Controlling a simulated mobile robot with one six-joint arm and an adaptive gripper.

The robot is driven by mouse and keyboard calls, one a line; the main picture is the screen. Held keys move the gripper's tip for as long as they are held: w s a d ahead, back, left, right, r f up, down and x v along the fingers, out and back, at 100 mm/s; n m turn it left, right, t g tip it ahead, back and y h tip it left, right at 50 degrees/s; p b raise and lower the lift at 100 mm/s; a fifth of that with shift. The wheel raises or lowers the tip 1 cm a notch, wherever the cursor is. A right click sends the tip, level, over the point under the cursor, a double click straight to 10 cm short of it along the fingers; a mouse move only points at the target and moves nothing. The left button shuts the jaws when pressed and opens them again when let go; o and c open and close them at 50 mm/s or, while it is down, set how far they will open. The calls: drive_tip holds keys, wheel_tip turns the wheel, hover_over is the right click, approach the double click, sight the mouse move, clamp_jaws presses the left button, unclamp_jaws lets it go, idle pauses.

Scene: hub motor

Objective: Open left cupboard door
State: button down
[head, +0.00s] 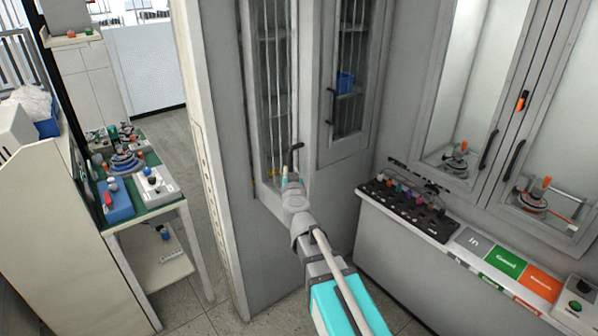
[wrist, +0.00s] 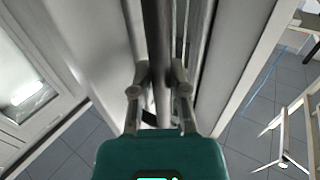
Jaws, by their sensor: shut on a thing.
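The left cupboard door (head: 294,70) is a tall grey-framed glass door in the middle of the head view. Its slim black handle (head: 295,157) sits low on the right side of the frame. My gripper (head: 290,178) is at the lower part of this handle, its fingers partly hidden by the wrist in the head view. In the wrist view, the two fingers of my gripper (wrist: 160,72) close on either side of the dark upright handle (wrist: 157,35). I cannot tell whether the door is slightly ajar.
A second glass door (head: 355,75) with a blue box behind it stands to the right. Further right, a ledge holds a black rack (head: 408,208) and coloured labels below more glass cabinets.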

drive_tip(key=shift+s+a+m+h, duration=0.3)
drive_tip(key=shift+a+h, duration=0.1)
drive_tip(key=shift+a, duration=0.3)
drive_tip(key=shift+s+a+m+h, duration=0.25)
drive_tip(key=shift+a+h, duration=0.15)
drive_tip(key=shift+a, duration=0.25)
drive_tip(key=c, duration=0.6)
unclamp_jaws()
drive_tip(key=shift+s, duration=0.1)
drive_tip(key=s, duration=0.7)
drive_tip(key=shift+s+a, duration=0.15)
drive_tip(key=shift+a, duration=0.1)
